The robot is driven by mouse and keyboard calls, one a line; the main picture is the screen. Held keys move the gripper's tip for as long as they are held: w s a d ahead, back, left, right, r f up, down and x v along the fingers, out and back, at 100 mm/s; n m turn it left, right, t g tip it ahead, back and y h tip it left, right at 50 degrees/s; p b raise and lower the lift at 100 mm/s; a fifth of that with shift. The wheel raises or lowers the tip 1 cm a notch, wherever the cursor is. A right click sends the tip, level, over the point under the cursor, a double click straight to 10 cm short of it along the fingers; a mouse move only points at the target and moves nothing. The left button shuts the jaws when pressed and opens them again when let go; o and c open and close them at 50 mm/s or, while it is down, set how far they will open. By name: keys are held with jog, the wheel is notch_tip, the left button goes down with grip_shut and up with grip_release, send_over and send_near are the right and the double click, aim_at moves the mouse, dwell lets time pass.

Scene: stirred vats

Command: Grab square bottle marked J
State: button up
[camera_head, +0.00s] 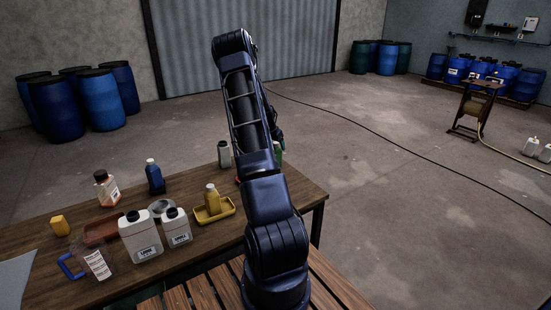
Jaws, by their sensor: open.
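No letter J is legible on any bottle from here, so I cannot tell which one is marked J. On the wooden table stand two white square-sided jugs with black caps, a larger one (141,238) and a smaller one (177,228). Behind them are a clear bottle with orange liquid (107,190), a blue bottle (155,178) and a grey bottle with a dark cap (225,155). A yellow bottle (213,200) stands in a yellow tray (230,206). My arm rises across the middle of the view. My gripper is hidden behind it.
A green item (279,152) is partly hidden behind my arm. Blue drums (101,100) stand back left.

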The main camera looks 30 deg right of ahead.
jog(key=x, duration=0.4)
jog(key=shift+w+f, duration=0.1)
jog(key=shift+f, duration=0.05)
jog(key=c, duration=1.3)
